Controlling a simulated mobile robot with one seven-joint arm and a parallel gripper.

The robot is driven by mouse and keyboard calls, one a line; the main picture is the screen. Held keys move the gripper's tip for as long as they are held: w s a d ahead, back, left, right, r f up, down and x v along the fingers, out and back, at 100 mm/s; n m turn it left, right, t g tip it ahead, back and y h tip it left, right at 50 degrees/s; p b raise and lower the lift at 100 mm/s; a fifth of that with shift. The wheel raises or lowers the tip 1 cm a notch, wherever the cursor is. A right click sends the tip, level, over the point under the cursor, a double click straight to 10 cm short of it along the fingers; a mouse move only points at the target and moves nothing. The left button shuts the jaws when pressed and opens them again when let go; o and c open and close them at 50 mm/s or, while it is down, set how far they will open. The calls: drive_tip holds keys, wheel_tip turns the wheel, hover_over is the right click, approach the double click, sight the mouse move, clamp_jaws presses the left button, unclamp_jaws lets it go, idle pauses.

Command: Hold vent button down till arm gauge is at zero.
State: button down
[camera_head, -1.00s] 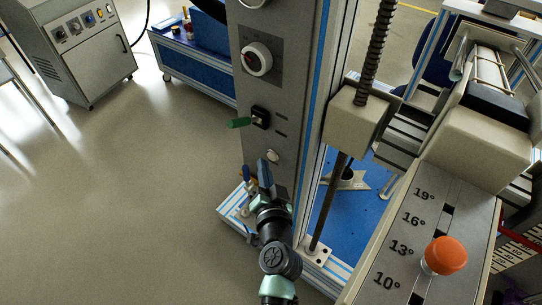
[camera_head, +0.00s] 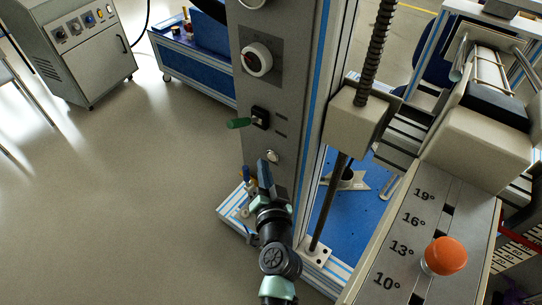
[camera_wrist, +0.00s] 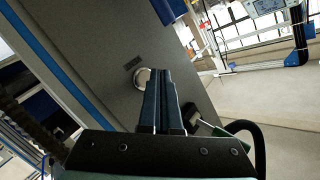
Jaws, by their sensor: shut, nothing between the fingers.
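A small round silver button (camera_head: 272,156) sits on the grey column panel, below a green-handled lever (camera_head: 239,123). It fits the vent button, but I cannot read its label. My gripper (camera_head: 264,165) is shut and empty, pointing at the panel just below the button. In the wrist view the shut fingertips (camera_wrist: 160,72) partly cover the silver button (camera_wrist: 142,76); I cannot tell whether they touch it. Higher on the panel is a round white-rimmed dial (camera_head: 257,60) with a red mark. No reading of the arm gauge is legible, and another round fitting (camera_head: 252,3) is cut off at the top edge.
The green lever also shows in the wrist view (camera_wrist: 240,127), close right of the fingers. At right are an angle-marked plate (camera_head: 415,245) with an orange knob (camera_head: 444,256) and a threaded rod (camera_head: 378,50). A grey cabinet (camera_head: 80,50) stands back left; floor between is clear.

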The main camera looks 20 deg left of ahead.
idle(0.7)
drive_tip(key=shift+w+d+b, duration=0.15)
drive_tip(key=shift+w+b, duration=0.2)
drive_tip(key=shift+w, duration=0.05)
drive_tip(key=shift+w+d, duration=0.15)
drive_tip(key=shift+w, duration=0.2)
idle(1.6)
idle(3.2)
drive_tip(key=shift+s+a, duration=0.3)
drive_tip(key=shift+s, duration=0.45)
drive_tip(key=shift+s+a+p, duration=0.3)
drive_tip(key=shift+s, duration=0.5)
drive_tip(key=shift+s+a+p, duration=0.25)
drive_tip(key=shift+s, duration=0.5)
drive_tip(key=shift+s+a+p, duration=0.3)
drive_tip(key=shift+s, duration=0.5)
